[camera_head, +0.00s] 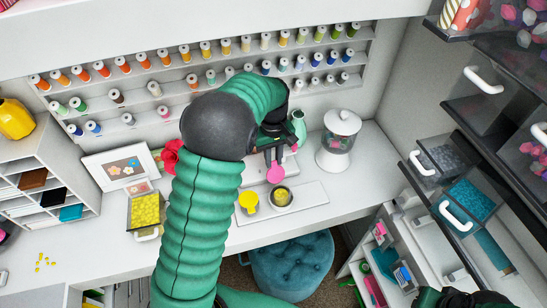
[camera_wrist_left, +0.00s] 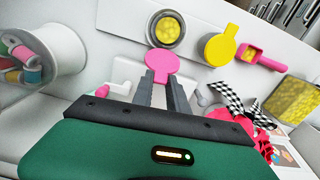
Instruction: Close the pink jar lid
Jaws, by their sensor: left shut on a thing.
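My left gripper (camera_head: 273,158) is shut on the tab of a flat round pink lid (camera_head: 276,174). In the left wrist view the lid (camera_wrist_left: 158,61) sticks out between the two grey fingertips (camera_wrist_left: 161,80). A small round jar (camera_head: 281,197) with a metal rim and yellow contents stands open on a white mat on the desk. It also shows in the left wrist view (camera_wrist_left: 167,29), just past the lid. The lid is apart from the jar mouth, on its far side in the head view. My right gripper is not seen clearly in either view.
A round yellow piece with a tab (camera_head: 249,202) lies left of the jar. A lidded glass canister (camera_head: 339,140) stands to the right, a yellow-filled bin (camera_head: 145,211) to the left. A pink scoop (camera_wrist_left: 262,57) shows in the wrist view. Thread spools line the back wall.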

